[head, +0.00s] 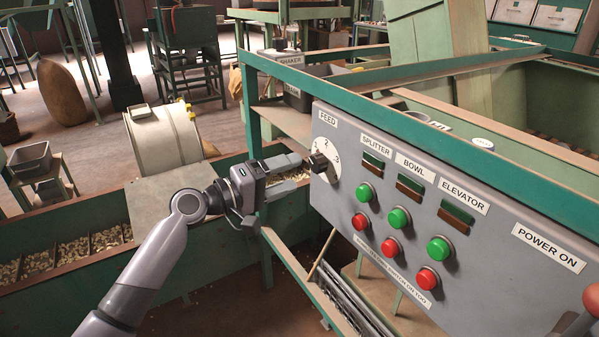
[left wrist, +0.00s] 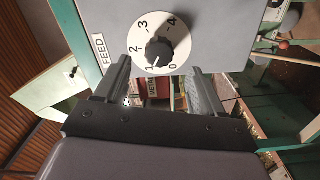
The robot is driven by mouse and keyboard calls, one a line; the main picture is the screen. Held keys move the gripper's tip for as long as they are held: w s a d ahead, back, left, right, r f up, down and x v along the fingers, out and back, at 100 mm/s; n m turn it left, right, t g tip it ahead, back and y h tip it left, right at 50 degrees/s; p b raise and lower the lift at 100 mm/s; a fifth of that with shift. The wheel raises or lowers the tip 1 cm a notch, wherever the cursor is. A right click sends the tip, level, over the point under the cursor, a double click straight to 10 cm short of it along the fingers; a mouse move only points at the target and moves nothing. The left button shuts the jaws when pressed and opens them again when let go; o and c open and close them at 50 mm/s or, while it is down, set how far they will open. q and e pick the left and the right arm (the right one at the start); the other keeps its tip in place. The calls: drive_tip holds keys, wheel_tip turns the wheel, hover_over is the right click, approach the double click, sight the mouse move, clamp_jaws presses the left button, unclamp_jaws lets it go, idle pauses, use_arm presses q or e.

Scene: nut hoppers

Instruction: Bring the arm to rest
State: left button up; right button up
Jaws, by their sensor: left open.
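My left gripper (head: 304,168) is open and empty in front of the left end of the grey control panel (head: 330,205). Its two fingers reach toward the white FEED dial (head: 335,172) with its black knob (head: 318,163). In the left wrist view the open fingers (left wrist: 160,78) stand either side of the line to the knob (left wrist: 160,53), apart from it. The knob sits near the 1 and 0 marks; I cannot tell its exact setting. My left arm (head: 150,260) stretches in from the lower left. My right gripper is not in view.
The panel has green buttons (head: 398,218) and red buttons (head: 390,247). A red-knobbed lever (head: 591,300) is at the right edge. A green frame rail (head: 400,110) runs above the panel. A green trough (head: 60,270) with nuts lies below my arm.

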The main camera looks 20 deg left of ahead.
use_arm(q)
drive_tip(key=shift+s+a, duration=0.25)
drive_tip(key=shift+s, duration=0.05)
drive_tip(key=s+d+f+m+g+y+p, duration=0.1)
drive_tip(key=s+f+m+y, duration=0.15)
drive_tip(key=s+f, duration=0.45)
drive_tip(key=s+f+m+g+y+p, duration=0.1)
drive_tip(key=s+f+y, duration=0.2)
drive_tip(key=f, duration=0.8)
drive_tip(key=s+f+m+y, duration=0.1)
drive_tip(key=s+f+m, duration=0.2)
drive_tip(key=s, duration=0.6)
drive_tip(key=s+d+f+m+g+y, duration=0.1)
drive_tip(key=s+f+m+y, duration=0.1)
drive_tip(key=s+f, duration=0.4)
drive_tip(key=s+m, duration=0.1)
drive_tip(key=s, duration=0.1)
drive_tip(key=shift+s+f+g+p, duration=0.3)
drive_tip(key=shift+s+p, duration=0.05)
drive_tip(key=shift+p, duration=0.05)
